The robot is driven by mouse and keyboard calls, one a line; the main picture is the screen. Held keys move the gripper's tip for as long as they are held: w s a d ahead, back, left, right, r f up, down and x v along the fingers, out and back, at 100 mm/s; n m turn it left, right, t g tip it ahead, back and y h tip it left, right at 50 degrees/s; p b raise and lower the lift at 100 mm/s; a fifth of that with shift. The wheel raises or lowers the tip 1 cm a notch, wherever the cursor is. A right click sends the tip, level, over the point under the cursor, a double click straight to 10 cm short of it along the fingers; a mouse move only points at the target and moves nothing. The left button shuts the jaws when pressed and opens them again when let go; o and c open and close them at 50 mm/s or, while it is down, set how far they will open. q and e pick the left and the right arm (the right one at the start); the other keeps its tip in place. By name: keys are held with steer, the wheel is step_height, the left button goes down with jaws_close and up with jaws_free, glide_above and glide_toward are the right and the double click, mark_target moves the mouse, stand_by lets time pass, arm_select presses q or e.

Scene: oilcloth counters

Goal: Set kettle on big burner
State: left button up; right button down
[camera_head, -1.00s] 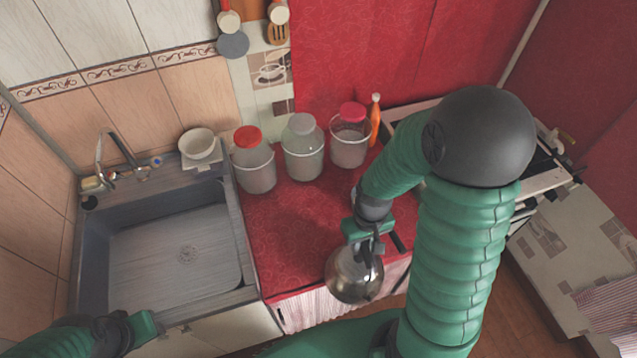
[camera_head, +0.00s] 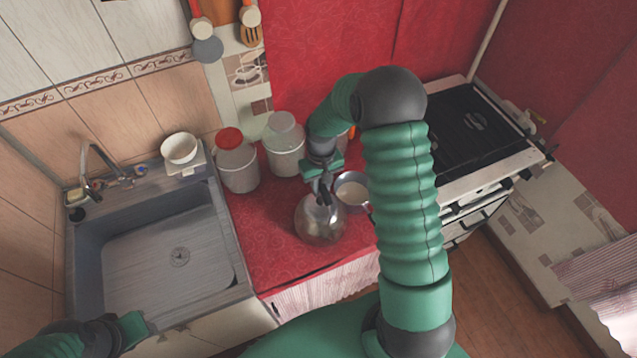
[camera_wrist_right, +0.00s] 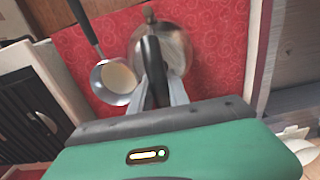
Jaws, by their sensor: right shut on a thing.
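The kettle (camera_head: 318,222) is a shiny metal, rounded pot with a black handle; it also shows in the right wrist view (camera_wrist_right: 178,48). My right gripper (camera_head: 322,188) is shut on its handle (camera_wrist_right: 153,68). The kettle is over the red counter, near its front edge; I cannot tell whether it touches the cloth. The stove (camera_head: 448,130) stands to the right, with a dark top and a round burner (camera_head: 476,121) showing on it. My arm hides its left part. My left gripper (camera_head: 133,328) is at the lower left by the sink front, its jaws unclear.
A saucepan (camera_head: 352,191) with pale contents sits just right of the kettle, partly behind my arm. Jars with a red lid (camera_head: 238,165) and a grey lid (camera_head: 284,148) stand behind on the counter. The sink (camera_head: 165,250) is at the left. The visible stove top looks clear.

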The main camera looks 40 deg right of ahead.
steer(key=shift+w+r, duration=0.15)
steer(key=shift+w, duration=0.35)
steer(key=shift+w+a+p, duration=0.15)
steer(key=shift+w+p, duration=0.05)
steer(key=shift+p, duration=0.1)
steer(key=shift+w+a+f, duration=0.1)
steer(key=shift+w+f, duration=0.05)
steer(key=shift+f, duration=0.25)
steer(key=shift+w+a+f, duration=0.1)
steer(key=shift+f, duration=0.3)
steer(key=shift+s+d+f, duration=0.1)
steer(key=shift+s+d, duration=0.1)
steer(key=shift+d, duration=0.05)
steer(key=c, duration=1.3)
jaws_free()
steer(key=shift+d, duration=0.1)
steer(key=shift+o, duration=0.2)
steer(key=shift+a, duration=0.2)
